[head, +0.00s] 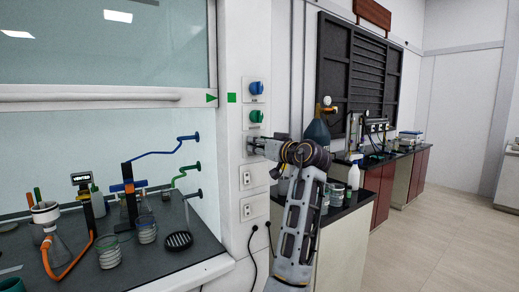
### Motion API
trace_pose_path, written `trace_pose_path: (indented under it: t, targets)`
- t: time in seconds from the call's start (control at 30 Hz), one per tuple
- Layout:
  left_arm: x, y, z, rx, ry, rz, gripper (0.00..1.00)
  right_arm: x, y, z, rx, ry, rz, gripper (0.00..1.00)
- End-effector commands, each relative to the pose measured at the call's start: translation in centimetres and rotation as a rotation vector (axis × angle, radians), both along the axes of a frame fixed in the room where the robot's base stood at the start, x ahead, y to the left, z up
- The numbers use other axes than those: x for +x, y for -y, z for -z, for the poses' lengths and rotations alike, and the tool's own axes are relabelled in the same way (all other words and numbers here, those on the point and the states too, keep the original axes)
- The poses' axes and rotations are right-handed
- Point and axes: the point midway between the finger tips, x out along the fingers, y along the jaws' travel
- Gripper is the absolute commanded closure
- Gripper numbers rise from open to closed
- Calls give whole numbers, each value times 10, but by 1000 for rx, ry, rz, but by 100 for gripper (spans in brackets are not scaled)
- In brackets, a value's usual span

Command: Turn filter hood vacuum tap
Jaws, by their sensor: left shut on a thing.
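A white post (238,185) beside the fumehood carries a column of taps. The blue tap (256,88) is at the top and the green tap (256,116) is below it. My left gripper (257,146) is at the post just below the green tap, shut on a tap there. The gripper hides most of that tap, so its color and turn angle cannot be told. The labels are too small to read. My right gripper is not in view.
The raised sash (100,96) fronts the hood at left, with a flask (58,250), beakers (146,229) and tubing on its dark worktop. Sockets (247,178) sit below the taps. Side benches with a white bottle (353,175) stand at right; the floor there is clear.

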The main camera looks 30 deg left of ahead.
Motion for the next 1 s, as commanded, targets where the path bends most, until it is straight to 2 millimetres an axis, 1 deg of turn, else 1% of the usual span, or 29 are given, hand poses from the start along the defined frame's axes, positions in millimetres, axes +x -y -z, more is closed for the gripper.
trace_pose_path:
  t: [0.03, 0.47, 0.5, 0.63, 0.67, 1.0]
  targets:
    - [1, 0, 3, -8, 2, 0, 88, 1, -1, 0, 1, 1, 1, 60]
    - [1, 0, 3, -12, 12, -1, 88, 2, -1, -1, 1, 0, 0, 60]
    - [1, 0, 3, -13, 12, -1, 61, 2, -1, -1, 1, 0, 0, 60]
    - [0, 0, 2, -11, 13, -1, 44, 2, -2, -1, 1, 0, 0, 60]
    - [0, 0, 2, -11, 13, -1, 42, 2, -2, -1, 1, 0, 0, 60]
    - [0, 1, 1, -8, 15, 0, 42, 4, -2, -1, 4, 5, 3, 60]
